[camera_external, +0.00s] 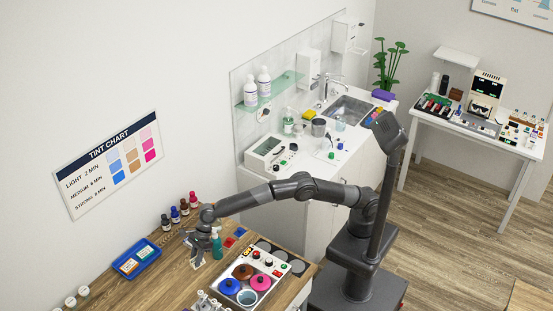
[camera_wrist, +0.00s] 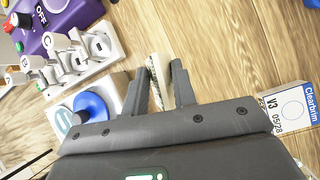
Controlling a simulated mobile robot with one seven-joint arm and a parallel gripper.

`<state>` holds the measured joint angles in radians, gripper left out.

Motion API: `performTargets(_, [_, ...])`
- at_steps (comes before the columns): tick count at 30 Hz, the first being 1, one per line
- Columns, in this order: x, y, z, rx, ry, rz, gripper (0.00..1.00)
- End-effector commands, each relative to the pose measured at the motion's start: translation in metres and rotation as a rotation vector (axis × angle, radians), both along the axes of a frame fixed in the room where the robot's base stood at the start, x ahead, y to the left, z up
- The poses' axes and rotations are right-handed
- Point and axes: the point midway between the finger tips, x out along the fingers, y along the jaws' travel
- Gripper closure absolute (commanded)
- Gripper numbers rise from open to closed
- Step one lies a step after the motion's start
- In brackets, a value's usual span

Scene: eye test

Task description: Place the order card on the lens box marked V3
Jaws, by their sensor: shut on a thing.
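The order card (camera_wrist: 159,78) is a thin pale slip seen almost edge-on in the wrist view. My gripper (camera_wrist: 161,88) is shut on it, with one dark finger on each side; its printing cannot be read. The lens box marked V3 (camera_wrist: 290,108) lies to the right in the wrist view, white with a blue "Clearbrim" edge and a circle outline. It is apart from the card and partly cut off by my gripper's body. In the external view my gripper (camera_external: 196,259) is low over the wooden counter, and I cannot make out the V3 box there.
A purple unit (camera_wrist: 75,22) marked OFF, white lettered pieces (camera_wrist: 98,45) and a blue round knob (camera_wrist: 90,106) are left of my fingers. A blue tray (camera_external: 152,259) with cards, several small bottles (camera_external: 175,215) and a tinting unit (camera_external: 275,263) stand around my gripper.

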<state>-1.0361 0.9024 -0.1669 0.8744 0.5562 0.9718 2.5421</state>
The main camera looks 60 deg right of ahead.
Motion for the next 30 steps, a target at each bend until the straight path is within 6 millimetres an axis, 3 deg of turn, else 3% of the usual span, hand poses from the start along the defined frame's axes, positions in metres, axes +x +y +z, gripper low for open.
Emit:
performTargets(9, [0.108, -0.082, 0.019, -0.01, -0.004, -0.398, 0.96])
performTargets(13, [0.138, -0.111, 0.027, -0.003, -0.003, -0.524, 0.96])
performTargets(19, [0.158, -0.131, 0.029, 0.007, -0.003, -0.609, 0.97])
performTargets(30, [0.159, -0.132, -0.021, 0.007, -0.003, -0.613, 0.97])
